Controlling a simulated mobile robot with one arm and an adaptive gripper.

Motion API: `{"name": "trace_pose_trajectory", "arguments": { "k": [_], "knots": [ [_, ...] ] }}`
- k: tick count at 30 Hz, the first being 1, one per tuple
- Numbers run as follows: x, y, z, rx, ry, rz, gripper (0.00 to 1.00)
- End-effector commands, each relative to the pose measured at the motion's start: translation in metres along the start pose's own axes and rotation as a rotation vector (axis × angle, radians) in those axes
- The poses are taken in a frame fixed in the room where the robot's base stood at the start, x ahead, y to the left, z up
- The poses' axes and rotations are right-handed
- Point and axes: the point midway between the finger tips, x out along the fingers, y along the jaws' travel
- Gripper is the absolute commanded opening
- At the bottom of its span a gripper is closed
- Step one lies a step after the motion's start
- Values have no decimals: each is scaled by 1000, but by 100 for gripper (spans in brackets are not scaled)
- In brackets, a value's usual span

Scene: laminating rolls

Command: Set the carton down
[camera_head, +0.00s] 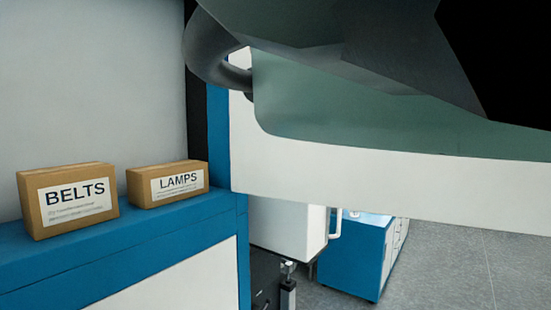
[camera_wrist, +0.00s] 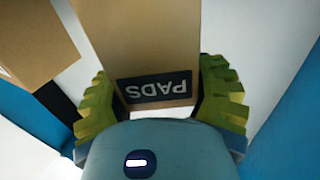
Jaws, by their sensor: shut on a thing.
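A brown carton with a dark label reading PADS (camera_wrist: 145,40) is in the wrist view, its label upside down in the picture. My gripper (camera_wrist: 160,82) is shut on this carton, with a ribbed yellow-green finger on each side of it. The carton's far end runs out of the top of the picture. The head view shows neither my gripper nor the PADS carton. What lies directly under the carton is hidden, so I cannot tell whether it touches a surface.
A BELTS carton (camera_head: 68,199) and a LAMPS carton (camera_head: 168,184) stand side by side on a blue ledge (camera_head: 120,240) in the head view. Another carton (camera_wrist: 30,40) is close at upper left in the wrist view. A white panel (camera_head: 380,185) spans the head view's right side.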

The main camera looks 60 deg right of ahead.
Motion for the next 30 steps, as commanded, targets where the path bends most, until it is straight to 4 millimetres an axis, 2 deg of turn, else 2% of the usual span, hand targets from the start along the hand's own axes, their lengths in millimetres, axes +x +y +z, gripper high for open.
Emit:
{"name": "trace_pose_trajectory", "arguments": {
  "k": [14,15,24,30],
  "knots": [
    [0,0,6,0,3,-2,17],
    [0,-1,6,0,2,-2,65],
    [0,-1,6,0,1,-2,96],
    [0,-1,7,-1,0,-2,98]
  ]
}}
